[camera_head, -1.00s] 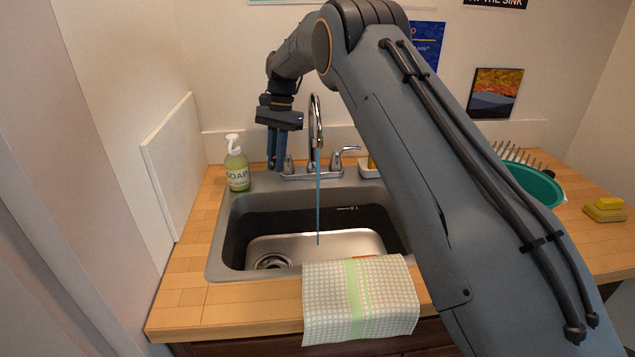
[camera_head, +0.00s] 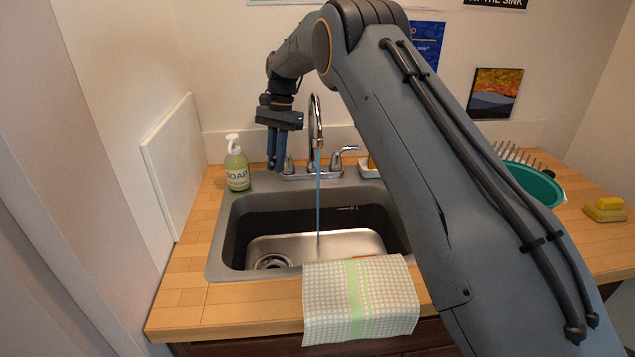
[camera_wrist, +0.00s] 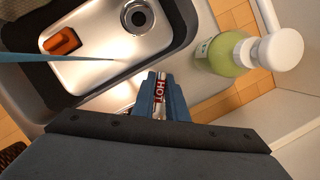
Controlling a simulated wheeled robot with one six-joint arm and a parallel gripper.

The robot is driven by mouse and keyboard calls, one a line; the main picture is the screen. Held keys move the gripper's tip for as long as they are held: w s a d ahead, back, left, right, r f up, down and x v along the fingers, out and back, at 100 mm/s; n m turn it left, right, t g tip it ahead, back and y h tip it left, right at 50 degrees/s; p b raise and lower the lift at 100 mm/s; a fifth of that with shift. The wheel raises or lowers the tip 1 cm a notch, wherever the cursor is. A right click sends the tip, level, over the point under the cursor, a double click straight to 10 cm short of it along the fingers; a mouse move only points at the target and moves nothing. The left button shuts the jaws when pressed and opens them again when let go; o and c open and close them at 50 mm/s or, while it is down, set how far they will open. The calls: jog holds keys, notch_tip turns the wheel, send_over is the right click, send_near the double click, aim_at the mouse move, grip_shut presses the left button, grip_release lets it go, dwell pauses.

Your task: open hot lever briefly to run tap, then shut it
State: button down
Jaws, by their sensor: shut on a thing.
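The faucet (camera_head: 316,125) stands at the back of the sink, and a thin blue stream of water (camera_head: 318,205) runs from its spout into the basin. My gripper (camera_head: 277,168) points down at the left side of the faucet. In the wrist view its blue fingers (camera_wrist: 162,98) are shut on the hot lever (camera_wrist: 160,90), whose red HOT label shows between them. The other lever (camera_head: 345,150) is on the right of the spout, free of my gripper. The base of the hot lever is partly hidden behind my fingers in the head view.
A soap bottle (camera_head: 236,165) stands close to the left of my gripper. The steel sink (camera_head: 225,235) has a checked towel (camera_head: 335,300) over its front edge. An orange object (camera_wrist: 62,41) lies in the basin. A teal bowl (camera_head: 540,185) and yellow sponge (camera_head: 606,205) are at right.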

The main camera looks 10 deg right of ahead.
jog(key=w+m, duration=0.1)
jog(key=m, duration=0.1)
jog(key=a+m, duration=0.1)
jog(key=m, duration=0.1)
jog(key=shift+w+r+t+y, duration=0.15)
jog(key=shift+w+t+y, duration=0.15)
jog(key=shift+w+y, duration=0.1)
jog(key=m, duration=0.1)
jog(key=w+m, duration=0.1)
jog(key=m, duration=0.1)
jog(key=shift+w+a+t+p, duration=0.15)
jog(key=shift+a+t+p, duration=0.15)
jog(key=shift+a+t, duration=0.1)
jog(key=w+m, duration=0.1)
jog(key=m, duration=0.1)
jog(key=m+t, duration=0.1)
jog(key=m, duration=0.1)
jog(key=shift+w+a+p, duration=0.15)
jog(key=shift+w+p, duration=0.15)
jog(key=shift+w, duration=0.1)
jog(key=c, duration=1)
grip_release()
